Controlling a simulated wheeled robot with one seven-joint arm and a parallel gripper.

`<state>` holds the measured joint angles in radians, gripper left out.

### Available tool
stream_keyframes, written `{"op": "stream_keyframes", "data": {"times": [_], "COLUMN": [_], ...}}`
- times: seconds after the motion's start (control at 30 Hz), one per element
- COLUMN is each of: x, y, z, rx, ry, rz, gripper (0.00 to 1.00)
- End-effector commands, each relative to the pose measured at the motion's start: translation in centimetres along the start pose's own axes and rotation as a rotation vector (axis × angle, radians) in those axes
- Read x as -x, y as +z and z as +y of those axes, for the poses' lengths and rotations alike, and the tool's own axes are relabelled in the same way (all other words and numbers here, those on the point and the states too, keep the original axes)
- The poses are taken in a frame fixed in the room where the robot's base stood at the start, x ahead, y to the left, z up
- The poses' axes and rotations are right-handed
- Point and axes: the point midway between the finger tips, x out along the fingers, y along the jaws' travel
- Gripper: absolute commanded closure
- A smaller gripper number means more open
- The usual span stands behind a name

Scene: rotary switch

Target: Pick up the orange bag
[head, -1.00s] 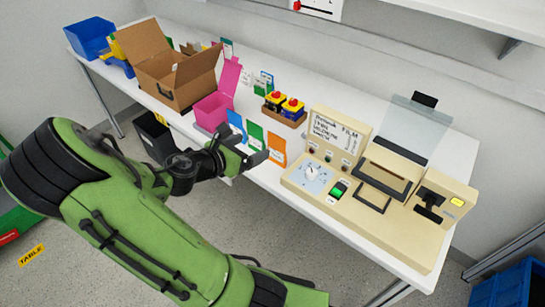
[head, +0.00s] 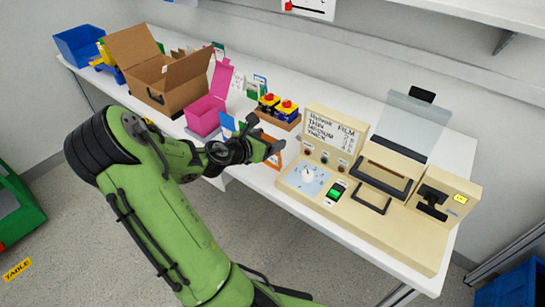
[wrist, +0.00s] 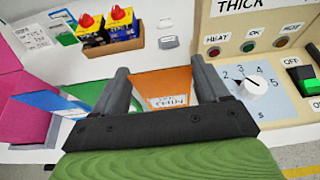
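The orange bag (wrist: 172,79) stands upright at the front of the white table and shows between my fingers in the wrist view, with a white label low on it. In the head view the orange bag (head: 273,160) is partly hidden behind my gripper (head: 277,133). My gripper (wrist: 160,72) is open, one finger to each side of the bag in the wrist view. I cannot tell whether the fingertips reach past the bag's faces. Nothing is visibly held.
A green bag (wrist: 118,95) and a blue one (wrist: 50,101) stand left of the orange bag. The beige sealing machine (head: 352,225) with its dial (wrist: 250,88) is close on the right. A pink box (head: 204,117) and cardboard box (head: 172,82) stand left.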

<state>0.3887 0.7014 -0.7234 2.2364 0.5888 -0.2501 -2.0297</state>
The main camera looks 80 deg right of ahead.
Motion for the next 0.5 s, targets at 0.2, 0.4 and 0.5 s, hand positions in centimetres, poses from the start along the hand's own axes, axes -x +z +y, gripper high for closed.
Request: {"op": "stream_keyframes", "data": {"times": [0.2,0.4,0.5], "x": [0.02,0.03,0.08], "y": [-0.04,-0.03,0.08], "z": [0.0,-0.01,-0.01], "rx": [0.0,0.0,0.0], "ry": [0.0,0.0,0.0], "rz": [0.001,0.001,0.001], "gripper": [0.63,0.73,0.73]}}
